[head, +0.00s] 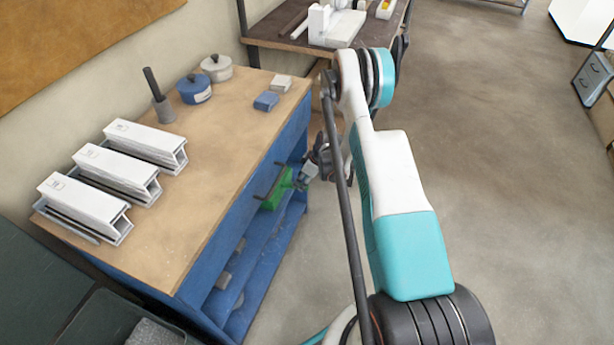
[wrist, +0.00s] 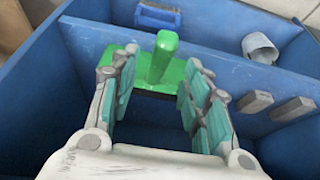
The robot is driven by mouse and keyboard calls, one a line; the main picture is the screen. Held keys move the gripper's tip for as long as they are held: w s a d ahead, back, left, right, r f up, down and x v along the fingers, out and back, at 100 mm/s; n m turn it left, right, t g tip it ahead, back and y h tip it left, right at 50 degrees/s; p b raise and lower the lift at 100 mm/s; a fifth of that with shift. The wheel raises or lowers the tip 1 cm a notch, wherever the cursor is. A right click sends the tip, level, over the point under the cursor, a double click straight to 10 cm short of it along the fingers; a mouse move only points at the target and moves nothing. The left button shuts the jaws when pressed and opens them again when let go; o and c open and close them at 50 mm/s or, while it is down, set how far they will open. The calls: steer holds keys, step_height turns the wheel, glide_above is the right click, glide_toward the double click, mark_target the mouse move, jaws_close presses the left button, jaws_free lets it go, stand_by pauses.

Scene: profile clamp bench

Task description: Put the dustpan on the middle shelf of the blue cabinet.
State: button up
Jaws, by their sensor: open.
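The green dustpan (head: 276,190) is inside the open front of the blue cabinet (head: 222,222), below its upper panel. In the wrist view the dustpan (wrist: 164,62) shows a raised green handle and a wider green body behind my fingers. My gripper (wrist: 160,82) is open, with one finger on each side of the dustpan; I cannot tell whether either finger touches it. In the head view my gripper (head: 303,179) is at the cabinet's open side, partly hidden by my arm. The dustpan's underside and its contact with a shelf are hidden.
In the wrist view, grey blocks (wrist: 291,109) lie right of my gripper; a pale cup (wrist: 260,48) and a blue item (wrist: 158,16) are farther back. A dark handle (head: 268,184) juts from the cabinet front. Open floor (head: 500,190) lies to the right.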

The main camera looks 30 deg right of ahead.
steer(key=b+x, duration=0.1)
steer(key=x, duration=0.5)
steer(key=shift+w+b, duration=0.1)
steer(key=shift+b, duration=0.3)
steer(key=shift+c, duration=0.3)
jaws_close()
